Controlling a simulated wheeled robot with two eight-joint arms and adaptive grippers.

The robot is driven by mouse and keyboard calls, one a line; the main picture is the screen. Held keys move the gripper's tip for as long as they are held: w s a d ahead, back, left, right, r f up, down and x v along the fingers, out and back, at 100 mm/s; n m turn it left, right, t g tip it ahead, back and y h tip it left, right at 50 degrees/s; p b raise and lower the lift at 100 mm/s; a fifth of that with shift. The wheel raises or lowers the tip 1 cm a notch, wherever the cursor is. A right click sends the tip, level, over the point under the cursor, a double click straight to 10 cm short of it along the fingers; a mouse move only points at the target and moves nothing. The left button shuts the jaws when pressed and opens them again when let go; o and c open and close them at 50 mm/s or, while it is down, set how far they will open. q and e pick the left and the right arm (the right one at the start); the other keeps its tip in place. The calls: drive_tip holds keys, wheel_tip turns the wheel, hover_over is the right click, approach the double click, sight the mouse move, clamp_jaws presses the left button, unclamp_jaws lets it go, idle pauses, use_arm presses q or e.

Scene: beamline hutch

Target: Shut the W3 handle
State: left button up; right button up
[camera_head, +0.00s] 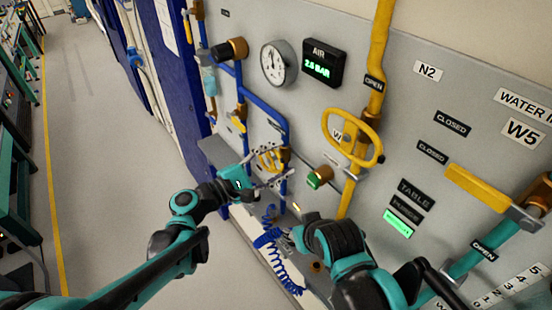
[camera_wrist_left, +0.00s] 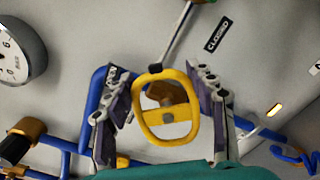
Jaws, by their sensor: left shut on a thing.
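A small yellow oval handle (camera_head: 268,161) sits on the blue pipework. It fills the middle of the left wrist view (camera_wrist_left: 139,118), with a bar across its middle. My left gripper (camera_head: 272,168) is shut on this handle, one finger on each side of its rim. In the left wrist view, my left gripper's fingers (camera_wrist_left: 165,103) flank the handle. No W3 label is readable beside it. My right arm comes in at the lower right of the head view; its gripper (camera_head: 288,238) is small and partly hidden near the blue coiled hose, its jaws unclear.
A larger yellow oval handwheel (camera_head: 326,125) stands to the right, partly covering a "W" label. A pressure gauge (camera_head: 279,63) and AIR display (camera_head: 323,63) are above. A yellow lever (camera_head: 478,188) sticks out at right. The blue coiled hose (camera_head: 284,272) hangs below. Open floor lies left.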

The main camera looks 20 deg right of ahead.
sight(279, 172)
use_arm(q)
drive_tip(key=m, duration=0.1)
drive_tip(key=f+m+b, duration=0.1)
drive_tip(key=m, duration=0.1)
drive_tip(key=shift+s+d+f+m, duration=0.1)
drive_tip(key=shift+s+f+m, duration=0.15)
drive_tip(key=shift+s+m, duration=0.15)
drive_tip(key=shift+f+m+b, duration=0.35)
drive_tip(key=shift+m+b, duration=0.05)
drive_tip(key=shift+m, duration=0.5)
drive_tip(key=shift+f+m+b, duration=0.3)
drive_tip(key=shift+m+b, duration=0.1)
drive_tip(key=shift+m, duration=0.5)
drive_tip(key=shift+s, duration=0.1)
drive_tip(key=o, duration=1.1)
drive_tip(key=v, duration=1.2)
